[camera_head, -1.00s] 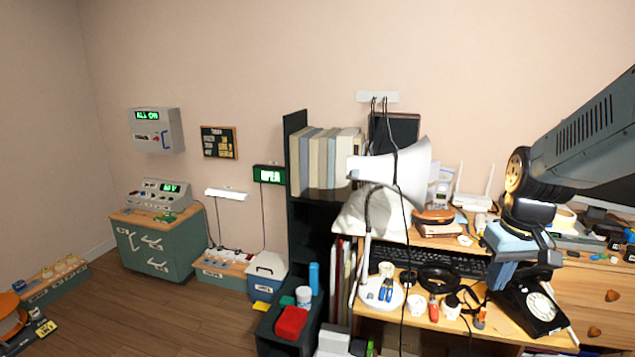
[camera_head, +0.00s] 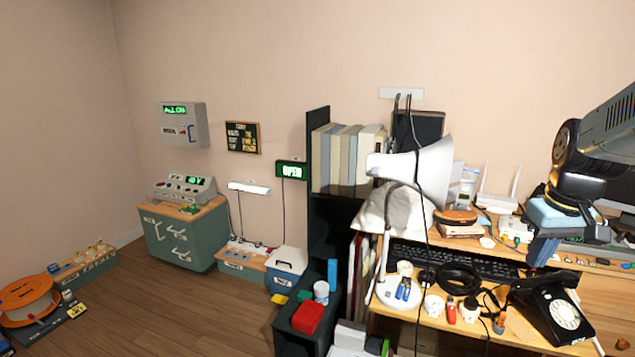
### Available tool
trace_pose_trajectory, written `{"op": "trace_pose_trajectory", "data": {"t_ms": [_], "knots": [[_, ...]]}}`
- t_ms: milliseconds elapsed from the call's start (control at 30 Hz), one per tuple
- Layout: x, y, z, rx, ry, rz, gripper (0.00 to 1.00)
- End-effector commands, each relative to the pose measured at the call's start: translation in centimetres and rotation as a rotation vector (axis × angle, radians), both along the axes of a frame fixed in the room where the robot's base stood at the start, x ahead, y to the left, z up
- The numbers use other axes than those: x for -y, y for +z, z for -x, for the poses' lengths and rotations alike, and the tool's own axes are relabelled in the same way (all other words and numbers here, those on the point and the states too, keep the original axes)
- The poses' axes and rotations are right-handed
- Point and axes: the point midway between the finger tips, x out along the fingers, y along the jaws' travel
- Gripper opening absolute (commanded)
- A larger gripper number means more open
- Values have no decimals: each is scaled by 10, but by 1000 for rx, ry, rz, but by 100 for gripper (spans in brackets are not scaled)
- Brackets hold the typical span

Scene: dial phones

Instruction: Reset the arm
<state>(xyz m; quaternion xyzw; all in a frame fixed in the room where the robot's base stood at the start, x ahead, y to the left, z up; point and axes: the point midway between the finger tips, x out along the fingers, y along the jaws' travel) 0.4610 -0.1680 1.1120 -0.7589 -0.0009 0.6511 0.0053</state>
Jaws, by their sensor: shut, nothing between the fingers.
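My arm comes in from the right edge, and my gripper (camera_head: 566,225) hangs at its end, above the right part of the wooden desk (camera_head: 603,312). It has blue and dark parts and is shut, with nothing held. Its fingertips are small and partly overlapped by its own housing. A black dial phone (camera_head: 556,312) sits on the desk below the gripper, with a white round dial. The gripper looks apart from the phone.
A white lamp (camera_head: 446,178), a keyboard (camera_head: 455,262), coiled black cable and several small items crowd the desk. A dark bookshelf (camera_head: 318,225) stands left of it. A green cabinet (camera_head: 180,240) and an orange reel (camera_head: 27,298) are farther left. Wooden floor (camera_head: 185,305) there is open.

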Motion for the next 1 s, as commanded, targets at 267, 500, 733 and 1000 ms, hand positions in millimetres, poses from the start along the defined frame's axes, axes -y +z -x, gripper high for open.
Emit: {"op": "trace_pose_trajectory", "data": {"t_ms": [267, 500, 733, 1000], "knots": [[0, 22, 22, 97, -18, 5, 0], [-10, 49, 55, 244, -38, 12, 0], [-167, 59, 67, 322, 10, 5, 0], [-168, 62, 69, 337, 4, 7, 0]]}}
